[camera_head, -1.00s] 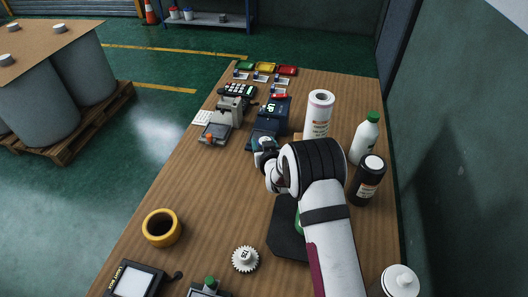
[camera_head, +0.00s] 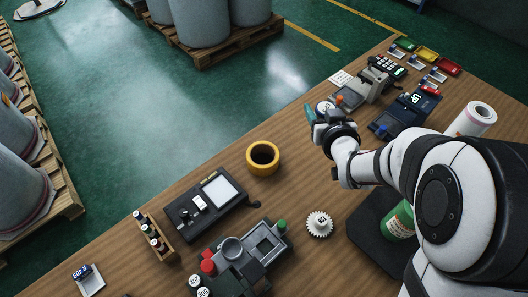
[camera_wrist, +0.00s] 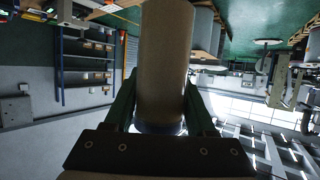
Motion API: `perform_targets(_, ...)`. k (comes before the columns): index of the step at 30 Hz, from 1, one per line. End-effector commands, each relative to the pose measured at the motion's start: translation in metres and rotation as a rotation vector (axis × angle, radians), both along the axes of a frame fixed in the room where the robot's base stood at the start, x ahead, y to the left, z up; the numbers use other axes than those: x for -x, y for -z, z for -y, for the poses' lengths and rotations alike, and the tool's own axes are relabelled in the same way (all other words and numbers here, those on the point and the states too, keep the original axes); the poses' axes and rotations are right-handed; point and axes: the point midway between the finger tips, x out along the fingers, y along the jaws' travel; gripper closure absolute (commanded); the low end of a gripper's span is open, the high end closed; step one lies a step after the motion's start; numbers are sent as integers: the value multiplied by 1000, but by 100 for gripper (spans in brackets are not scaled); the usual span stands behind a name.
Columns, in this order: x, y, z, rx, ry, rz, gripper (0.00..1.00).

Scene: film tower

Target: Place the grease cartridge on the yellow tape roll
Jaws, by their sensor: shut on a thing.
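The yellow tape roll (camera_head: 263,170) lies flat on the table, with its hole facing up and nothing on it. My gripper (camera_head: 316,112) is up and to the right of the roll in the head view, apart from it. It is shut on the grease cartridge, a pale cylinder (camera_wrist: 165,65) that fills the space between the two dark green fingers in the wrist view. In the head view, only a small whitish end of the cartridge (camera_head: 325,107) shows, the rest hidden by my gripper.
A light box (camera_head: 205,200), a white gear (camera_head: 319,224) and a grey device with coloured knobs (camera_head: 240,255) lie in front of the roll. A bottle rack (camera_head: 153,240) stands left. Devices (camera_head: 366,85) and a paper roll (camera_head: 473,119) are at the right. Table left of my gripper is clear.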

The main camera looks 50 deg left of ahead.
Motion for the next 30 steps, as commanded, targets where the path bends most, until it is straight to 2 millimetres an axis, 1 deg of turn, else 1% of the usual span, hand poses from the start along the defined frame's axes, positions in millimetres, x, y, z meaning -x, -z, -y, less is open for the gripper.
perform_targets(1, 13, -3, -4, -1, -29, 0, 100)
perform_targets(3, 26, -4, -7, -1, -56, -2, 100)
perform_targets(5, 34, -1, -14, -1, -70, -6, 100)
perform_targets(8, 49, 15, -37, 1, -79, -8, 100)
perform_targets(12, 69, 43, -76, 2, -76, -7, 100)
perform_targets(16, 81, 60, -102, -1, -73, -5, 100)
perform_targets(19, 85, 68, -110, 1, -70, -4, 100)
perform_targets(24, 85, 101, -111, 2, -68, -4, 100)
perform_targets(26, 85, 106, -111, 1, -68, -5, 100)
perform_targets(30, 85, 106, -111, -1, -68, -4, 100)
